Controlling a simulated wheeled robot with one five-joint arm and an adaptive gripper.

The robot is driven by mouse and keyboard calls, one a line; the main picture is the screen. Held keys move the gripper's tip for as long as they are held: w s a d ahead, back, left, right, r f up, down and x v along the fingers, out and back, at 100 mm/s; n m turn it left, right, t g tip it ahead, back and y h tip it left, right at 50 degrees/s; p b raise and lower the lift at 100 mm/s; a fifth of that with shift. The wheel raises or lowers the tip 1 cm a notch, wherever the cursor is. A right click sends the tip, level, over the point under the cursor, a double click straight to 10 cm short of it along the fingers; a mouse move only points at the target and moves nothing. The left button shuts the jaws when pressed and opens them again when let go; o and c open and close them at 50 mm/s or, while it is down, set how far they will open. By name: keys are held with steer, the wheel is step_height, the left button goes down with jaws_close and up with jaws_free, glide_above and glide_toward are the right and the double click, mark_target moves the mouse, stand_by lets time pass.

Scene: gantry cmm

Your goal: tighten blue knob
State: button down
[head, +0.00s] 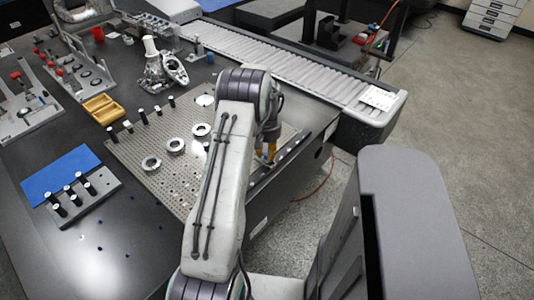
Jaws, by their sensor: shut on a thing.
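My gripper (268,154) shows in the head view beyond my arm, with its yellow fingers pointing down at the right edge of the perforated plate (178,180). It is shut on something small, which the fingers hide. I cannot make out a blue knob at the fingertips. A small blue piece (210,59) stands near the conveyor, too small to identify.
Left are a yellow tray (101,108), a blue mat (60,172) and a block with black pegs (84,198). A roller conveyor (285,60) runs behind. Grey floor is open at right.

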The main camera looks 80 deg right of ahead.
mark_target(267, 153)
steer(key=shift+a+f, duration=0.1)
stand_by(0.4)
steer(key=c, duration=1)
jaws_free()
step_height(267, 153, up, 12)
steer(key=shift+r, duration=0.1)
